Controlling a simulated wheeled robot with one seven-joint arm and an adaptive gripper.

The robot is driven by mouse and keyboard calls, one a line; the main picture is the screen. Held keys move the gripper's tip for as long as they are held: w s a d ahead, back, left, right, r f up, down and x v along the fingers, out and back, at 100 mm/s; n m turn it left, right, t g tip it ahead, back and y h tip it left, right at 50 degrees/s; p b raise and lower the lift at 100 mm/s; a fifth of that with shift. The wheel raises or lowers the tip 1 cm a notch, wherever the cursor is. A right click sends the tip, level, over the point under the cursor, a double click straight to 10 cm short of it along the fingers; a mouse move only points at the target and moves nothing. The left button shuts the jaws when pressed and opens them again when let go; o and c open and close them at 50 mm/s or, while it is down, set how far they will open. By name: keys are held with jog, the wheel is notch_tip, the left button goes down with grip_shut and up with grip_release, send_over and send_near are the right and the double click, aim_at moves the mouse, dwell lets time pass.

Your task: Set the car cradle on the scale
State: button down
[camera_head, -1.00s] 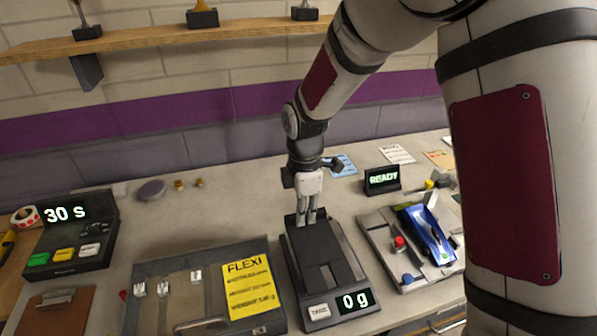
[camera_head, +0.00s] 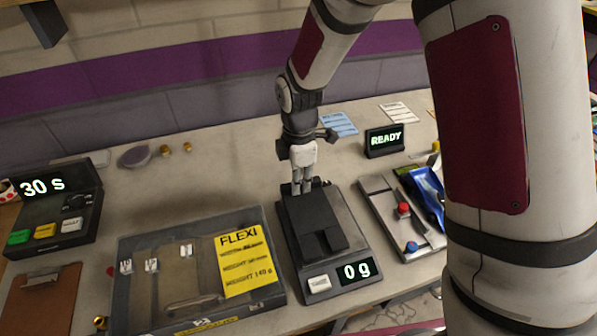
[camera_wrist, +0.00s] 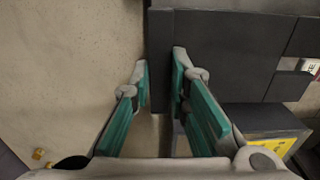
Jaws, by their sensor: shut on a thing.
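The scale (camera_head: 364,287) is a dark box with a green display reading 0 g and a white tare button at its front. The car cradle (camera_head: 322,238) is a dark grey piece over the scale's top, hard to tell from it in colour. My gripper (camera_head: 302,191) points down at the scale's back end. In the wrist view its green pads are closed on a thin dark upright edge (camera_wrist: 160,75), which seems to belong to the cradle. I cannot tell whether the cradle rests on the scale or hangs just above it.
A lidded box with a yellow FLEXI label (camera_head: 247,265) stands left of the scale. A track unit with a red button (camera_head: 403,209) and a blue car (camera_head: 428,192) is to the right. A READY sign (camera_head: 384,141) stands behind. A timer (camera_head: 50,210) is at far left.

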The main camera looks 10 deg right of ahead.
jog(key=shift+f, duration=0.4)
jog(key=shift+f+b, duration=0.3)
jog(key=shift+f, duration=0.25)
dwell(0.3)
jog(key=c, duration=1.5)
grip_release()
jog(key=shift+o, duration=0.2)
notch_tip(320, 180, up, 12)
jog(key=s+d+r+m+t, duration=0.3)
jog(key=s+d+r+m, duration=0.65)
jog(key=r, duration=0.35)
jog(key=s+d+r+m+t, duration=0.1)
jog(key=s+d+m, duration=0.1)
jog(key=s+m, duration=0.3)
jog(key=s+d+r+m+t, duration=0.1)
jog(key=s+d+m, duration=0.1)
jog(key=s+m, duration=0.3)
jog(key=shift+s+r+m, duration=0.25)
jog(key=shift+s+m, duration=0.1)
jog(key=shift+s, duration=0.6)
